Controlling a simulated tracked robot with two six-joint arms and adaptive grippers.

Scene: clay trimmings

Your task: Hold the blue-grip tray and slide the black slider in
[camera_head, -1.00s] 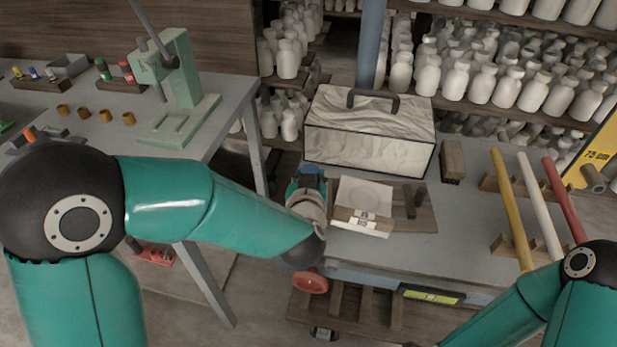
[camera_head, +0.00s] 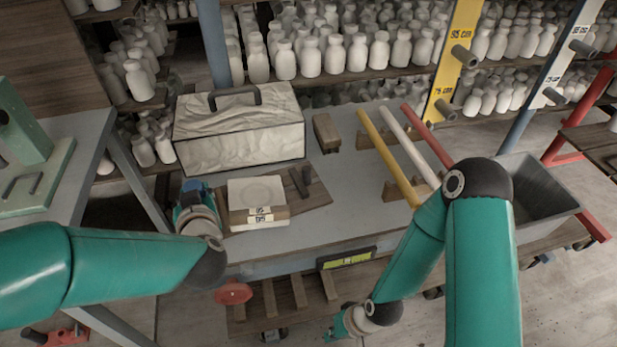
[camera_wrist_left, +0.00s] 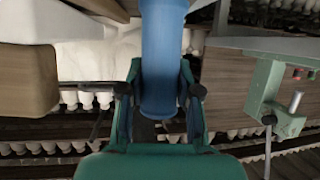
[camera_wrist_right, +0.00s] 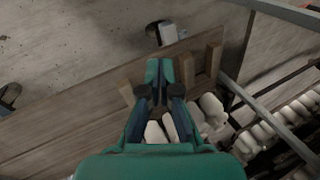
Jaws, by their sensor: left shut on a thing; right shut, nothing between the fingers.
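The blue grip (camera_head: 193,186) is at the left end of the light tray (camera_head: 256,192), which has a wooden front with white labels. My left gripper (camera_head: 198,210) is shut on this blue grip, which stands between the fingers in the left wrist view (camera_wrist_left: 163,60). The tray sits on a brown board on the grey workbench. The black slider (camera_head: 299,182) lies on the board just right of the tray, apart from it. My right gripper (camera_head: 337,327) is shut and empty, low in front of the bench; its closed fingers show in the right wrist view (camera_wrist_right: 158,72).
A large pale case (camera_head: 240,135) with a dark handle stands behind the tray. A wooden block (camera_head: 326,132) and yellow, white and red rods (camera_head: 388,157) lie to the right. A grey bin (camera_head: 535,195) stands at the far right. A red knob (camera_head: 233,292) sticks out below the bench front.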

